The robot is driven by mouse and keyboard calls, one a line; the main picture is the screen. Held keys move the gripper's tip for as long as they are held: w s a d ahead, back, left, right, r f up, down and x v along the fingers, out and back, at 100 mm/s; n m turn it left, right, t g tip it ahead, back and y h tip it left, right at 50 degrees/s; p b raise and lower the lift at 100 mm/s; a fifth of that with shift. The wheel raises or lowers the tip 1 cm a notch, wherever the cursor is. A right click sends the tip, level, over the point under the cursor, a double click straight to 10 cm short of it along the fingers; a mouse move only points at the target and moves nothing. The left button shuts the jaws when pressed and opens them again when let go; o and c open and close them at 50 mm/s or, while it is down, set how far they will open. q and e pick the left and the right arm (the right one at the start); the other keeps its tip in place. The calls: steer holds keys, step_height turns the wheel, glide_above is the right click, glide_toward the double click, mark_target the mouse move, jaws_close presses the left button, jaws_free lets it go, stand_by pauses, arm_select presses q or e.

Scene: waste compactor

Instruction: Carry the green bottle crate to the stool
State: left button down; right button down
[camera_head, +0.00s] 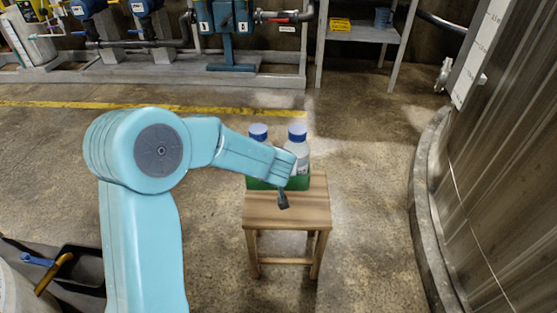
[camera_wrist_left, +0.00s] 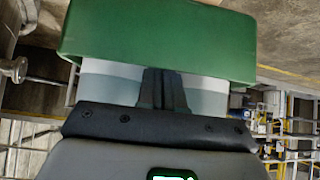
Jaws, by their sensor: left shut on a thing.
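The green bottle crate (camera_head: 262,184) is over the back part of the wooden stool (camera_head: 287,213); I cannot tell whether it rests on the seat or hangs just above it. Two pale bottles with blue caps (camera_head: 297,150) stand upright in it. My left gripper (camera_head: 284,195) reaches in from the left, in front of the crate, and hides part of it. In the left wrist view the crate's green wall (camera_wrist_left: 158,42) fills the top, and my gripper's dark fingers (camera_wrist_left: 162,90) are shut at it, with pale bottle sides behind. The fingertips are hidden. My right gripper is not in view.
A curved metal tank wall (camera_head: 500,180) with a low kerb stands at the right. A grey table (camera_head: 365,33) and blue pumps on a plinth are at the back. A black bin (camera_head: 80,265) is at lower left. The floor around the stool is clear.

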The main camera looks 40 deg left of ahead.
arm_select(q)
step_height(320, 180, down, 11)
steer(key=b, duration=0.3)
steer(key=shift+r, duration=0.1)
steer(key=shift+b, duration=0.3)
